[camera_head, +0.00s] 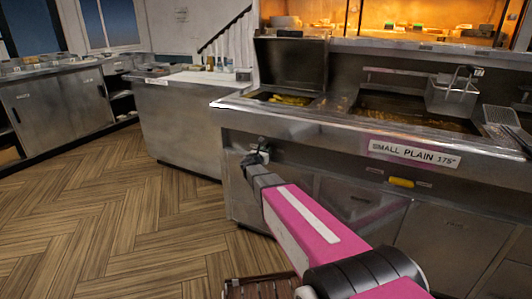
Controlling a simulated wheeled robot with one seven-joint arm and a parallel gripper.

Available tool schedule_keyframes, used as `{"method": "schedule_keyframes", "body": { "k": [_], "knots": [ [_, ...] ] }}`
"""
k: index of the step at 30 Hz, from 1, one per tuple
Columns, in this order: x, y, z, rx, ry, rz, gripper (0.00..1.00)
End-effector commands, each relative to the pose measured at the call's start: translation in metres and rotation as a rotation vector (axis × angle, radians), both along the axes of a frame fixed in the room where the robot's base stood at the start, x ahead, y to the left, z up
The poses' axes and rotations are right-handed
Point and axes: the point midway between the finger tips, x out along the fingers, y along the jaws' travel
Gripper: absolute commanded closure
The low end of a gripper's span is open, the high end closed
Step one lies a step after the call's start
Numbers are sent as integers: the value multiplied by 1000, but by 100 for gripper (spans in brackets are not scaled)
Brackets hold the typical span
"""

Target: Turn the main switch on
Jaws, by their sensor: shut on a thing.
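My arm reaches from the lower right to the front panel of the steel frying range (330,147). My gripper (257,155) is at the left end of that panel, below the counter edge, and is shut on a small dark fitting there. This looks like the main switch, but it is small and mostly hidden by the gripper. Its setting cannot be read.
The range holds oil pans, a raised lid (290,65) and a wire basket (452,97). A "SMALL PLAIN 175" label (413,153) and a yellow piece (401,182) are on its front. A steel counter (180,120) stands left. The wooden floor (120,220) is open at left.

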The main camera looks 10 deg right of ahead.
Motion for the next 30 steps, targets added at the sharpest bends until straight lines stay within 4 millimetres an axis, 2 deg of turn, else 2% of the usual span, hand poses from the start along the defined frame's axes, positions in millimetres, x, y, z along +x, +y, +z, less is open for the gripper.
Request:
{"method": "schedule_keyframes", "body": {
  "k": [11,12,13,14,23,26,30],
  "knots": [
    [-1,0,-1,-6,7,1,100],
    [-1,0,-1,-6,7,1,66],
    [-1,0,-1,-5,6,1,57],
    [-1,0,-1,-5,6,1,51],
    [-1,1,0,-4,4,1,51],
    [-8,5,0,-4,4,2,51],
    [-26,16,0,-4,4,1,51]
  ]
}}
